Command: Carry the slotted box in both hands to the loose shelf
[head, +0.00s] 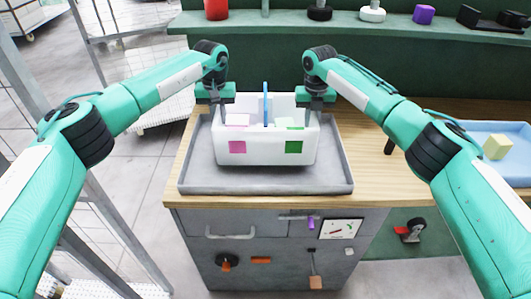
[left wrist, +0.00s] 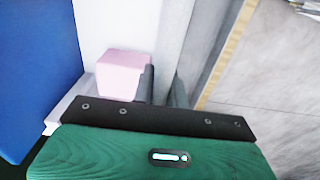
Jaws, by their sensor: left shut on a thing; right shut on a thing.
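The slotted box (head: 265,153) is white, with a blue divider (head: 265,104) and a pink and a green square on its front. It is upright over the grey tray (head: 340,178); I cannot tell whether it touches the tray. A pink block (head: 237,120) lies in its left part and pale green things (head: 289,123) in its right part. My left gripper (head: 216,101) is shut on the box's left wall, and my right gripper (head: 315,101) on its right wall. The left wrist view shows the pink block (left wrist: 123,70) beside my fingers (left wrist: 160,87). I cannot tell which thing is the loose shelf.
The tray stands on a wooden-topped cabinet (head: 375,180). A blue tray (head: 515,135) with a yellow block (head: 497,147) is at the right. A green ledge (head: 270,20) with several objects runs behind. Metal racks (head: 115,38) stand at the left, with grey floor between.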

